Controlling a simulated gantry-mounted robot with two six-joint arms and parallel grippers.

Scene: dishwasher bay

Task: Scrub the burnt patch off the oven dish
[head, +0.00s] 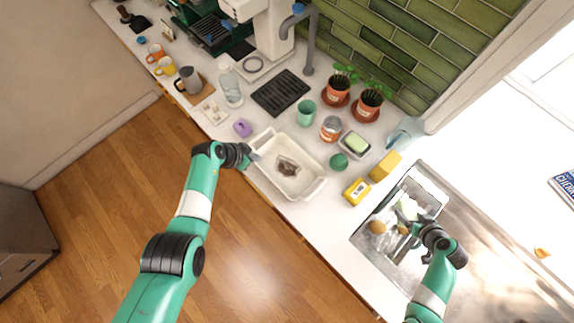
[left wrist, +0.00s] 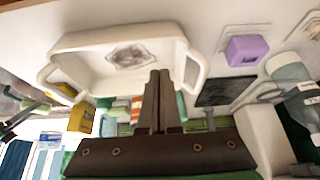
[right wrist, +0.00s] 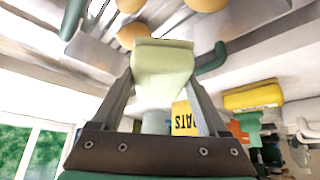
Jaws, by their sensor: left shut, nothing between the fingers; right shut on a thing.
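The white oven dish (head: 303,182) stands on the counter left of the sink, with a dark brown burnt patch (head: 287,166) on its floor. Both also show in the left wrist view, dish (left wrist: 85,77) and patch (left wrist: 130,57). My left gripper (head: 253,156) is shut and empty at the dish's left end, near its handle (left wrist: 196,70); I cannot tell whether it touches.
The steel sink (head: 366,237) holds round brown items and other dishes.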

